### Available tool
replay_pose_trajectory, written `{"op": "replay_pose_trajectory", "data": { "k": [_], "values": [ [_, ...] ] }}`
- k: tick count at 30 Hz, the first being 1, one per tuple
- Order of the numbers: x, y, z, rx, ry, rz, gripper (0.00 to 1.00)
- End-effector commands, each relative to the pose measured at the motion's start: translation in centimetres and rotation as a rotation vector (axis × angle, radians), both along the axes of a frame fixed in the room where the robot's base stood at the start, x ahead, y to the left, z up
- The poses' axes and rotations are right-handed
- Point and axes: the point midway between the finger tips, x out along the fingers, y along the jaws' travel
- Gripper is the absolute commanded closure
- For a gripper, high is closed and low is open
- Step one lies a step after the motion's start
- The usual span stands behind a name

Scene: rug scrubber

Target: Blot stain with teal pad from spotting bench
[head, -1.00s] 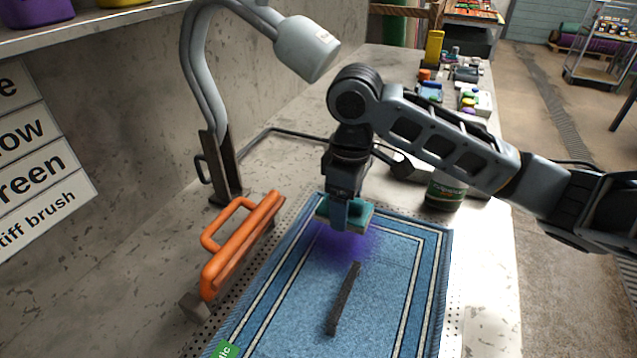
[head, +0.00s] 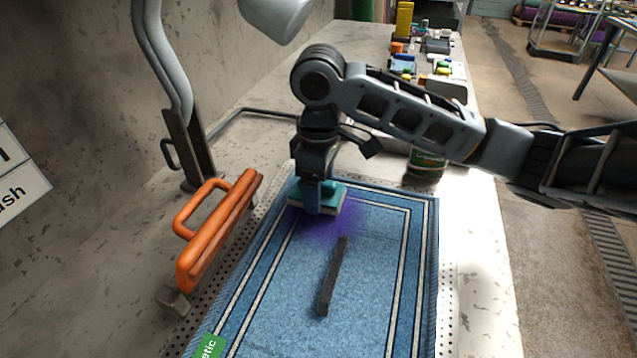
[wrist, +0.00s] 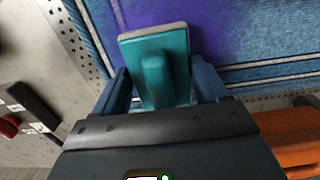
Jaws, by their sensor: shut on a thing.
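The teal pad (head: 330,193) has a grey-white underside and is held in my gripper (head: 318,188) at the upper left corner of the blue rug (head: 375,265). In the wrist view the pad (wrist: 155,62) shows its raised teal grip between my two blue-grey fingers. The purple stain (head: 335,225) spreads on the rug beside and below the pad. The pad is at the stain's left edge; I cannot tell if it touches the rug. The stain also shows in the wrist view (wrist: 222,30).
A dark bar (head: 332,275) lies on the rug. An orange-handled clamp (head: 215,235) stands along the rug's left side. A lamp (head: 275,15) overhangs behind. A green-labelled can (head: 426,163) stands beyond the rug. Small coloured items (head: 430,65) sit at the bench's far end.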

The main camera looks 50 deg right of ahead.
Motion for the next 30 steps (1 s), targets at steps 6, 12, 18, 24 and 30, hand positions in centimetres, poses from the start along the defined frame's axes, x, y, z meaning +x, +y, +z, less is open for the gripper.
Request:
{"op": "replay_pose_trajectory", "data": {
  "k": [6,12,18,24,30],
  "values": [
    [0.0,0.0,0.08,0.0,0.0,0.0,0.53],
    [0.0,0.0,0.08,0.0,0.0,0.0,0.53],
    [0.0,0.01,-0.06,0.0,0.0,0.0,0.53],
    [0.0,0.01,-0.36,0.0,0.0,0.0,0.53],
    [0.0,0.01,-0.65,0.0,0.0,0.0,0.53]
  ]
}}
